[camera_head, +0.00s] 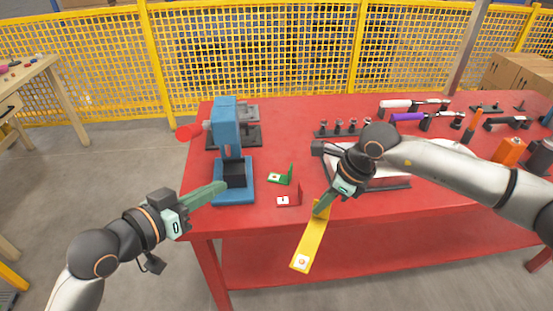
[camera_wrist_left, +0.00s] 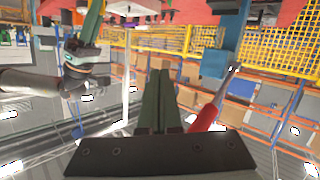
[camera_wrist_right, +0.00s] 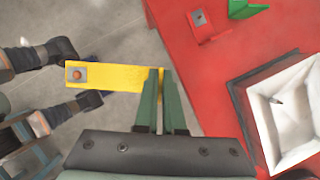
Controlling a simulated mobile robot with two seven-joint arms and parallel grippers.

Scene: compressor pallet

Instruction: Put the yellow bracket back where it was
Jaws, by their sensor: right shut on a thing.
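The yellow bracket (camera_head: 312,243) is a long plate with a white patch and an orange dot near its low end. My right gripper (camera_head: 319,209) is shut on its upper end and holds it tilted in front of the red table's front edge. In the right wrist view the bracket (camera_wrist_right: 112,77) sticks out to the left from between the fingertips (camera_wrist_right: 159,72), over the grey floor. My left gripper (camera_head: 224,186) appears shut and empty, near the blue press. Its fingers (camera_wrist_left: 160,72) lie close together in the left wrist view.
A small green bracket (camera_head: 281,178) and a small red bracket (camera_head: 289,200) stand on the red table (camera_head: 265,222). The blue press (camera_head: 228,150) is left of them. A white-lined tray (camera_wrist_right: 288,112) lies to the right. Tools and an orange bottle (camera_head: 509,150) crowd the table's right side.

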